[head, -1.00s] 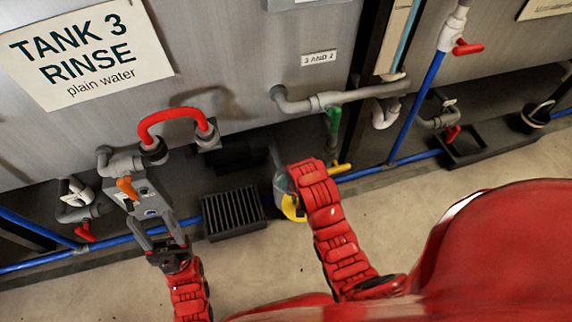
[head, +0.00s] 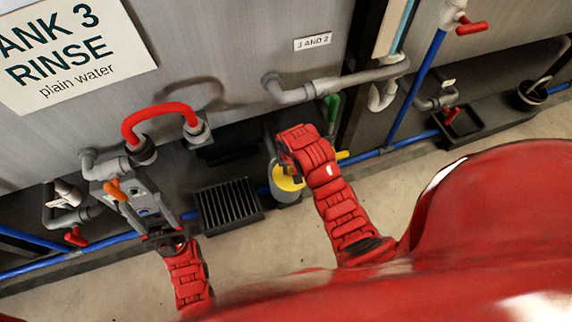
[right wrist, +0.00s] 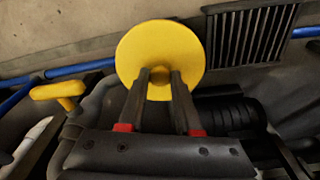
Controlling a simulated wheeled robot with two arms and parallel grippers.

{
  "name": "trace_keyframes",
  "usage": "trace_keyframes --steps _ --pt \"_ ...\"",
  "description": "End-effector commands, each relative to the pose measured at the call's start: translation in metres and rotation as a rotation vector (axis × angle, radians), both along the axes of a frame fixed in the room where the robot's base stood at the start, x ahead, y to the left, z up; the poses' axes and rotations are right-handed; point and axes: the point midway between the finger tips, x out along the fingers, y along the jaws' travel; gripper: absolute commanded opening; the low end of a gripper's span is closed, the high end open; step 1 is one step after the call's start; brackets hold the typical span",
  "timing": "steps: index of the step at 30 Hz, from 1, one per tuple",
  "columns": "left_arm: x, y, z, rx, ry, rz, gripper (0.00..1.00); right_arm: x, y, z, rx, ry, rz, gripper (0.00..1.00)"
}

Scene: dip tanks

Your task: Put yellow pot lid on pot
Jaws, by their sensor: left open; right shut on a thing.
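The yellow pot lid (head: 287,183) is a round disc with a raised centre, low in front of the tank. My right gripper (right wrist: 160,75) is shut on its middle, and the disc shows whole beyond the fingers in the right wrist view. A pale grey cylinder, apparently the pot (head: 287,197), shows just below the lid in the head view. The lid overlaps its top; whether they touch cannot be told. The lid hides the pot in the right wrist view. My left gripper (head: 163,238) is open at the lower left, its fingers partly obscured near a grey fitting with an orange handle (head: 115,190).
A black slatted grate (head: 229,204) lies left of the pot. A yellow handle (right wrist: 57,91) is close beside my right gripper. A blue pipe (head: 365,160) runs along the floor edge. A red hose (head: 155,112) and grey pipes front the tank. Bare floor lies nearer me.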

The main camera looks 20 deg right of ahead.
Motion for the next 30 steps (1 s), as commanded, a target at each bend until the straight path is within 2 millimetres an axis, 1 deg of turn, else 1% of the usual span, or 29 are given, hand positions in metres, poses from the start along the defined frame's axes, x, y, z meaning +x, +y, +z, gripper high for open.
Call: trace_keyframes --steps 1,4,12,15,18,29,30 --pt "0.0 0.0 -0.007 0.0 0.0 0.0 0.57 0.014 0.001 -0.001 0.001 -0.004 0.0 0.0" --pt "-0.001 0.0 -0.01 0.005 -0.003 0.0 0.57 0.03 0.002 -0.001 0.002 -0.005 0.001 0.0" --pt "-0.002 0.0 -0.013 0.014 -0.011 0.001 0.57 0.048 0.002 0.0 0.002 -0.001 0.0 0.0" --pt "-0.003 0.0 -0.023 0.026 -0.019 0.003 0.57 0.046 0.002 -0.021 0.0 0.002 0.001 0.0" --pt "-0.005 0.001 -0.029 0.037 -0.027 0.005 0.57 0.046 0.002 -0.035 0.0 0.001 0.0 0.0" --pt "-0.005 0.001 -0.026 0.039 -0.03 0.004 0.57 0.046 0.002 -0.037 0.001 0.001 0.0 0.0" --pt "-0.005 0.001 -0.026 0.039 -0.03 0.004 0.57 0.046 0.002 -0.037 0.001 0.0 0.0 0.38"
